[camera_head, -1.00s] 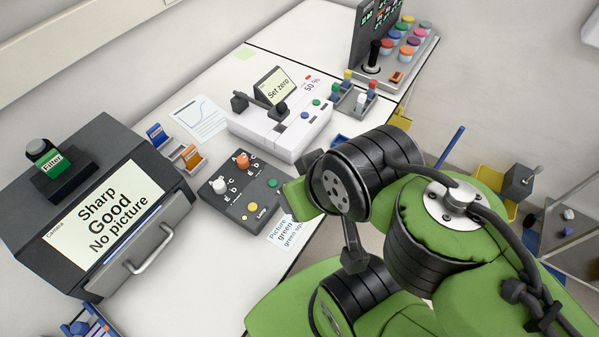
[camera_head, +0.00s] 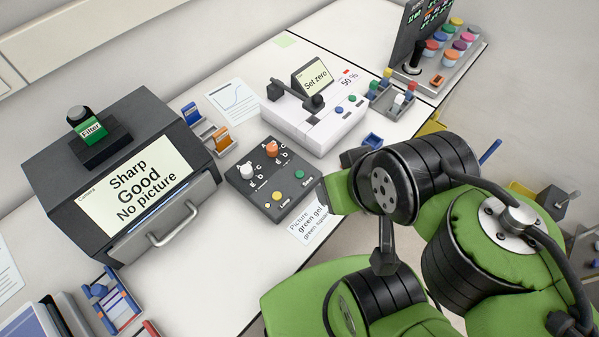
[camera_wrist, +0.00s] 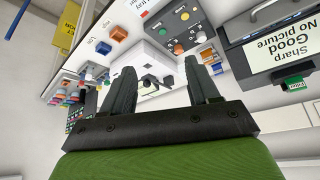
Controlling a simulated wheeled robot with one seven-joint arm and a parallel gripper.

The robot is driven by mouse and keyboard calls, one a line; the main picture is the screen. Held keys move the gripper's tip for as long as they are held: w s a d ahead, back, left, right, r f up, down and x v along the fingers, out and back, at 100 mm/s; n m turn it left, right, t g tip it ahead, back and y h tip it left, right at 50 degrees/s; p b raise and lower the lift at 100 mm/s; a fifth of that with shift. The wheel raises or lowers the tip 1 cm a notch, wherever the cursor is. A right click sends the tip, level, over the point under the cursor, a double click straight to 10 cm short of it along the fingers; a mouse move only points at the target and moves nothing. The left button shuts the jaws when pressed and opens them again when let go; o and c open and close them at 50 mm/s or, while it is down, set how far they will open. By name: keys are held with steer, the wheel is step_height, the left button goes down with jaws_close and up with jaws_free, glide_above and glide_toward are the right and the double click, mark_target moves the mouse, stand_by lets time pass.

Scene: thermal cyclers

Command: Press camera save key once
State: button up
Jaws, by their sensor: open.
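The dark control box (camera_head: 272,178) lies on the bench between the camera unit and the white instrument. Its green Save key (camera_head: 299,174) is at the right, with a yellow Lamp key (camera_head: 278,196) nearer. White and orange knobs sit behind them. The camera unit (camera_head: 60,165) at left has a screen reading "Sharp Good No picture". In the wrist view my gripper (camera_wrist: 165,78) is open and empty, with its two dark fingers apart. The control box (camera_wrist: 187,28) shows upside down beyond the fingers, apart from them. In the head view my arm hides the fingers.
A white instrument (camera_head: 318,118) reading "Set zero" stands behind the control box. A picture card (camera_head: 312,226) lies in front of it. Colored filter holders (camera_head: 205,128) sit beside the camera unit. Bare bench (camera_head: 215,262) shows at the front.

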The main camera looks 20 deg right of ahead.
jaws_close()
stand_by(1.5)
